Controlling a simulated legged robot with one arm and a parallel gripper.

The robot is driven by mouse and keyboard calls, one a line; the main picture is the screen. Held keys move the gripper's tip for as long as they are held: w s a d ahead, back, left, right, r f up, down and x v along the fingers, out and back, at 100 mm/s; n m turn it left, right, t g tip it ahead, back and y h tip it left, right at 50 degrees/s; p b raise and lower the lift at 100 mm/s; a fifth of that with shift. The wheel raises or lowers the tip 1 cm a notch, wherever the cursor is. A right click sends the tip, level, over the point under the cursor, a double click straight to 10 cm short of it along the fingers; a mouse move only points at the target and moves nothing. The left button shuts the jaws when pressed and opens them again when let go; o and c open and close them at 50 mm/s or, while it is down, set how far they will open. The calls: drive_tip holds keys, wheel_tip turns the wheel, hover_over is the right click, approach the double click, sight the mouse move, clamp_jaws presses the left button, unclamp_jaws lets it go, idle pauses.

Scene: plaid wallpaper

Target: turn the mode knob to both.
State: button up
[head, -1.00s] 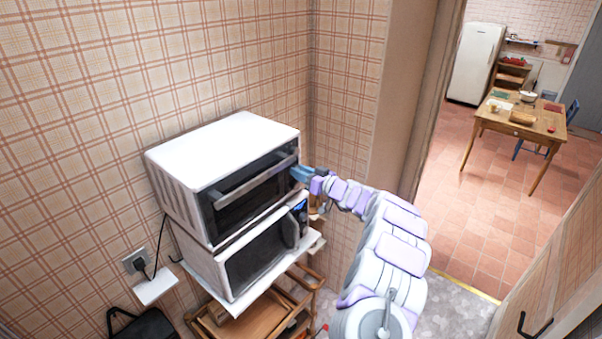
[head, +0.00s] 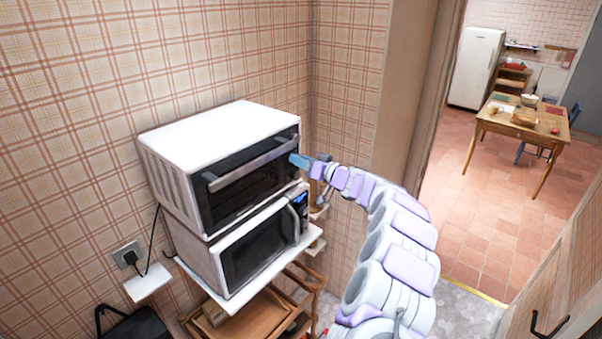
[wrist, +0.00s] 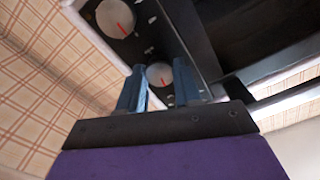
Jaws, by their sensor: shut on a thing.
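A white oven with a dark glass door (head: 250,178) sits on top of a microwave. In the wrist view its dark control panel (wrist: 178,32) carries round silver knobs with red marks. One knob (wrist: 160,75) is between my gripper's blue fingers, and another knob (wrist: 116,18) is farther up the panel. I cannot read labels, so I cannot tell which is the mode knob. My gripper (wrist: 158,88) is shut on the knob between its fingers. In the head view my gripper (head: 299,161) is at the right end of the oven front, and the knobs are hidden there.
A plaid wall (head: 345,110) is close behind and to the right. A doorway leads to a room with a table (head: 515,125) and fridge (head: 476,68).

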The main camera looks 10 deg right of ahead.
drive_tip(key=shift+f+m+p, duration=0.2)
drive_tip(key=shift+m+p, duration=3.35)
drive_tip(key=shift+m, duration=13.15)
